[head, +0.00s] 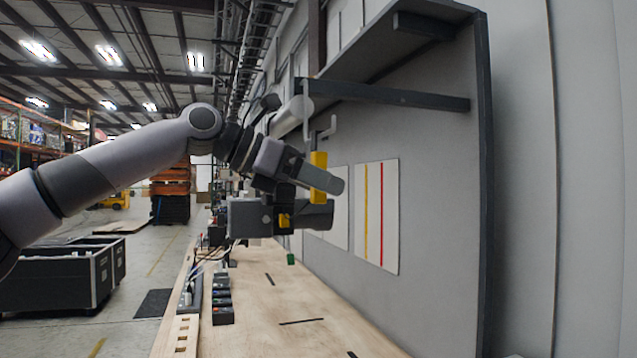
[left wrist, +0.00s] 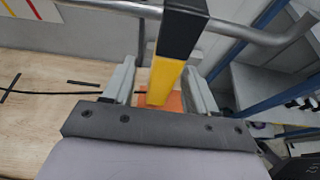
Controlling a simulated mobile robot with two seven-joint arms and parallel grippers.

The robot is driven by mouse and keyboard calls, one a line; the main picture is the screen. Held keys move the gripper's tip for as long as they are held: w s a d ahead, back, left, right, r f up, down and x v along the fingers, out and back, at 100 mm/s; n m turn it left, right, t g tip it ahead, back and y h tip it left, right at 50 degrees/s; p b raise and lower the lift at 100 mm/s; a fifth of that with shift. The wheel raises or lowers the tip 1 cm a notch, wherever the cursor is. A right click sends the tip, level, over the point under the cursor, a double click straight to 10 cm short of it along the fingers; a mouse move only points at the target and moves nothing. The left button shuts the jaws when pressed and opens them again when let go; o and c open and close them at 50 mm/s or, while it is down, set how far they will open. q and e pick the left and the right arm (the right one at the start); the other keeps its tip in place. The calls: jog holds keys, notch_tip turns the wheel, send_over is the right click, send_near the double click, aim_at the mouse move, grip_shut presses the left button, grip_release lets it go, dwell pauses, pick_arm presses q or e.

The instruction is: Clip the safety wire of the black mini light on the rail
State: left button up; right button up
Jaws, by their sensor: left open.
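My left gripper (head: 331,197) is open in front of the grey wall panel, above the wooden bench. In the left wrist view, a bar-shaped piece with a black upper part and a yellow lower part (left wrist: 170,77) stands between the two open fingers (left wrist: 160,72), apparently with gaps at the sides. A yellow piece (head: 318,178) shows at the fingers in the head view. A grey rail (left wrist: 247,30) runs across the top of the wrist view, behind the bar; a short bent end (head: 330,127) shows in the head view. I cannot clearly make out the black mini light or its safety wire. My right gripper is not visible.
The wooden bench (head: 280,310) runs below, with a row of small dark boxes (head: 222,300) along its left side. A dark shelf bracket (head: 390,94) juts out above the wall panel. A white sheet with yellow and red stripes (head: 376,215) hangs right of the gripper.

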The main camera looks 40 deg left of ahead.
pick_arm(q)
jog(key=v, duration=0.7)
jog(key=shift+s, duration=0.1)
